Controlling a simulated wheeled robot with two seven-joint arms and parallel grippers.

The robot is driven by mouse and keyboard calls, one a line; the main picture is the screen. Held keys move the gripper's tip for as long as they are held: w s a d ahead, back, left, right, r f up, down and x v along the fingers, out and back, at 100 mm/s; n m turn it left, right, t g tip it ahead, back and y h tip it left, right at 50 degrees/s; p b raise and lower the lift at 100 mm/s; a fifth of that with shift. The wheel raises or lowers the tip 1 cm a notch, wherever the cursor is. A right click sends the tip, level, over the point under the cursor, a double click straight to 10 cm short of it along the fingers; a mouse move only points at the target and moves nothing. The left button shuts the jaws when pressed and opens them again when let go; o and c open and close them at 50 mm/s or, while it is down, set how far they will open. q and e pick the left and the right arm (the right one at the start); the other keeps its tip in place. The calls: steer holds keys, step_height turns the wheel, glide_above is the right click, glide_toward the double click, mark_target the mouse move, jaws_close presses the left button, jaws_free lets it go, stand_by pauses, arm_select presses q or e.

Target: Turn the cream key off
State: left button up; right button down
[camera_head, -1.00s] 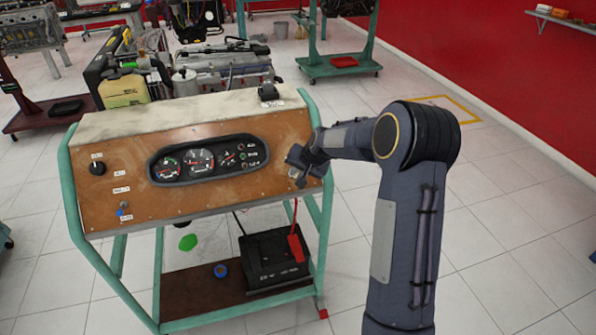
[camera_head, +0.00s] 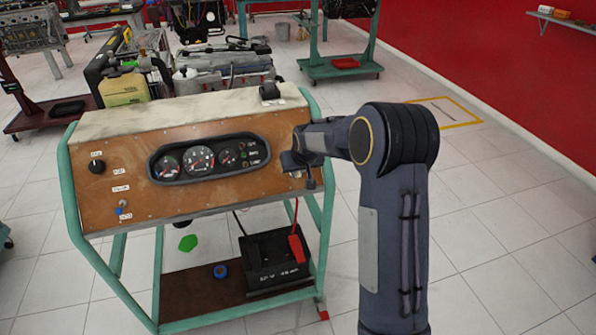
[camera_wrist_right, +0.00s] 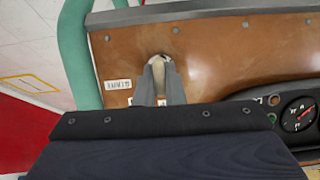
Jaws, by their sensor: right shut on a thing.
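The cream key (camera_wrist_right: 158,66) sits at the brown panel (camera_wrist_right: 215,60) in the right wrist view, between the fingers of my right gripper (camera_wrist_right: 159,84), which are shut on it. In the head view my right gripper (camera_head: 291,165) is at the right end of the brown panel (camera_head: 130,185), and it hides the key there. A small white label (camera_wrist_right: 118,85) is on the panel to the left of the key. My left gripper is not in view.
The gauge cluster (camera_head: 210,158) is left of my gripper on the same panel. The green frame (camera_head: 320,205) runs along the panel's right side. A black battery (camera_head: 270,262) with a red clamp (camera_head: 295,248) stands on the lower shelf. Open floor lies to the right.

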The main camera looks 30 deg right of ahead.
stand_by(0.4)
steer(key=c, duration=1.5)
jaws_free()
steer(key=shift+b+v, duration=0.4)
steer(key=shift+v, duration=3.5)
